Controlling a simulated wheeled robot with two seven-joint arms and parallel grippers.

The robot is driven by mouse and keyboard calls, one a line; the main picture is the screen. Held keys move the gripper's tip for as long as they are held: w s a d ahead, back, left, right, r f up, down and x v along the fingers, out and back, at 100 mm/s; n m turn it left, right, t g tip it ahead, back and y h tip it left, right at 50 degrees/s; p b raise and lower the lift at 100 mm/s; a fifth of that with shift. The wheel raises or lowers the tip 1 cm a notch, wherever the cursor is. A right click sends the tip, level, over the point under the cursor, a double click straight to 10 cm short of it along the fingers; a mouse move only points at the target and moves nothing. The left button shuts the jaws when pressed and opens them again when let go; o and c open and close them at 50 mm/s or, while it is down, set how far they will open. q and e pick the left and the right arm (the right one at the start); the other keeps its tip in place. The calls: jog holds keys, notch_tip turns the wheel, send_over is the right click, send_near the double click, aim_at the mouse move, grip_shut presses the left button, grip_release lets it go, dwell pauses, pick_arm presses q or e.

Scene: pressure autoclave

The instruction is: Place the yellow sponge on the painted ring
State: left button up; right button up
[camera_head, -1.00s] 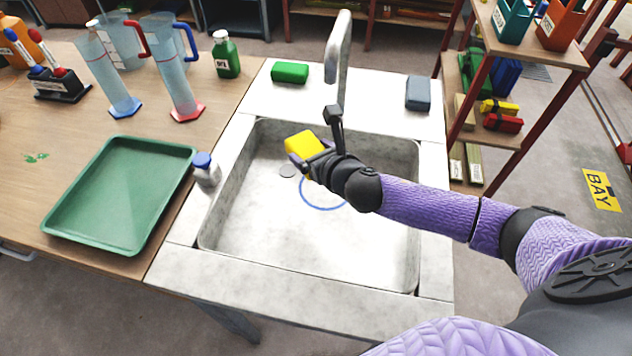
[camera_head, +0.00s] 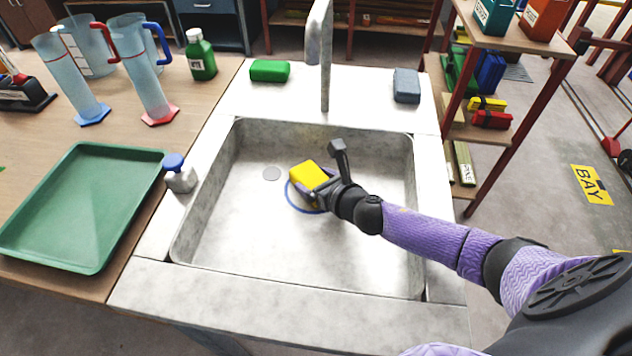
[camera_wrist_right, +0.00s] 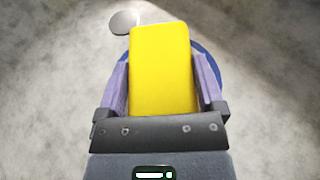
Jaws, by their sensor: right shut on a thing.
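The yellow sponge (camera_head: 309,175) is inside the sink basin, held in my right gripper (camera_head: 314,183). In the right wrist view the sponge (camera_wrist_right: 162,70) sits between the two purple fingers of the gripper (camera_wrist_right: 163,80), which touch its sides. The painted ring (camera_head: 290,197) is a blue circle on the basin floor. The sponge and gripper cover much of it, and a blue arc of the ring (camera_wrist_right: 211,58) shows behind the fingers in the wrist view. I cannot tell whether the sponge touches the floor. My left gripper is not in view.
The sink basin (camera_head: 240,235) has a drain (camera_head: 271,173) left of the ring. A tap (camera_head: 325,60) rises behind it. A green sponge (camera_head: 270,70) and a grey-blue sponge (camera_head: 406,85) lie on the back ledge. A bottle (camera_head: 180,176) and green tray (camera_head: 85,205) are at left.

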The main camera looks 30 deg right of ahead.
jog(key=shift+f, duration=0.2)
jog(key=o, duration=0.9)
jog(key=shift+r, duration=0.1)
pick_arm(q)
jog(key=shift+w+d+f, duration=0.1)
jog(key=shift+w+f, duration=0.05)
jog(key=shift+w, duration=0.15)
pick_arm(e)
jog(key=shift+r, duration=0.15)
jog(key=p+v, duration=0.3)
jog(key=v, duration=0.8)
jog(key=shift+s+d+r+p, duration=0.1)
jog(key=shift+s+p, duration=0.25)
jog(key=shift+s, duration=0.1)
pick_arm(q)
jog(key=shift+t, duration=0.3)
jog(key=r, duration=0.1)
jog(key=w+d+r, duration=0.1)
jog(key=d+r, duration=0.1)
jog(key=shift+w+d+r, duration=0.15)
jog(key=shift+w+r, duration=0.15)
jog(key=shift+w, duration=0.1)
